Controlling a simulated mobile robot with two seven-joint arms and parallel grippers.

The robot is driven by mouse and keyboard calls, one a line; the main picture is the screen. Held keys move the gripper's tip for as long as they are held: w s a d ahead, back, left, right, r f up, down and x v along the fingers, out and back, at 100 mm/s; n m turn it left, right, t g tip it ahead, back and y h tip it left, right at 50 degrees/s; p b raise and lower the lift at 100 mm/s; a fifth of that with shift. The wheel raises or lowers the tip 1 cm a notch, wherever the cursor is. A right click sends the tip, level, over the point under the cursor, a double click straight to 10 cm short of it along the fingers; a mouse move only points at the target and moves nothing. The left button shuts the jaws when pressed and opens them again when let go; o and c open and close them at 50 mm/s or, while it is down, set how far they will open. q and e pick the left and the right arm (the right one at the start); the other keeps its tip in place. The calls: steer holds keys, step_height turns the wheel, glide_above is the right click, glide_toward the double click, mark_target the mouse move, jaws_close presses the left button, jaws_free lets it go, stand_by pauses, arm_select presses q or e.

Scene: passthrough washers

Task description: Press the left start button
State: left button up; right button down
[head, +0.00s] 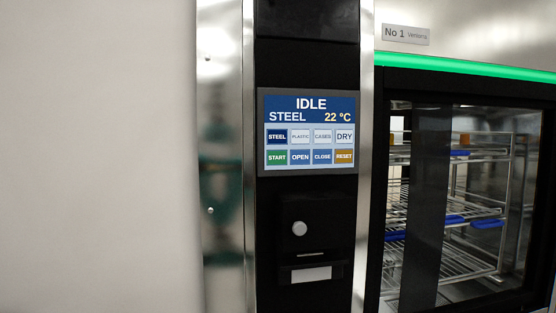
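A touch panel (308,132) is set in a black column left of the washer. Its screen reads IDLE, STEEL and 22 °C. The green START button (276,157) is at the lower left of the panel. OPEN (300,157), CLOSE (322,157) and the orange RESET (344,156) stand to its right in the same row. Above them are STEEL (277,136), PLASTIC, CASES and DRY; STEEL is dark blue. Only this one START button shows. Neither of my grippers is in the head view.
A washer with a glass door (465,200) stands at the right, with wire racks and blue parts seen through it. A green light strip (460,67) runs above it, under a "No 1" sign (405,35). A round silver knob (299,228) sits below the panel. A plain pale wall (95,160) fills the left.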

arm_select(q)
steer(key=shift+c, duration=0.2)
steer(key=shift+w+r, duration=0.1)
steer(key=shift+w, duration=0.05)
steer(key=c, duration=0.5)
jaws_close()
stand_by(0.9)
